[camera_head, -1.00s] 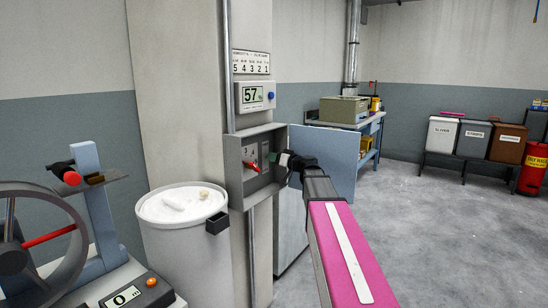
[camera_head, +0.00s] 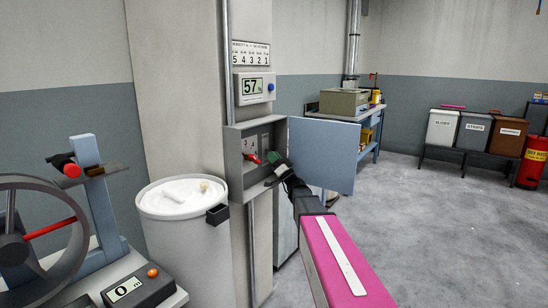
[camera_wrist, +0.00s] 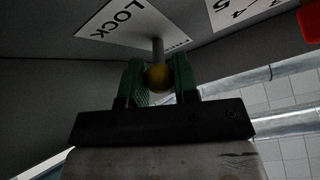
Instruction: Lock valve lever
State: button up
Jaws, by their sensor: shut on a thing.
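A grey wall cabinet (camera_head: 235,160) with its blue-grey door (camera_head: 325,155) swung open is on the column in the head view. A red-handled lever (camera_head: 251,157) shows inside it, with another red part right of it. My gripper (camera_head: 274,174) is at the cabinet's lower right. In the wrist view, its green fingers (camera_wrist: 160,82) are shut on a yellow ball knob (camera_wrist: 158,77) at the end of a short grey rod (camera_wrist: 158,50). The rod meets the panel near a white LOCK label (camera_wrist: 125,22). In the head view my gripper hides the knob.
A white bin (camera_head: 180,235) stands below and left of the cabinet. A wheel machine (camera_head: 40,235) is at the left. The open door is close to my arm's right side.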

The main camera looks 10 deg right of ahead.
dwell(0.3)
jog(key=o, duration=0.9)
jog(key=shift+o, duration=0.2)
jog(key=shift+f, duration=0.15)
jog(key=v, duration=1)
jog(key=shift+f, duration=0.3)
jog(key=shift+s, duration=0.1)
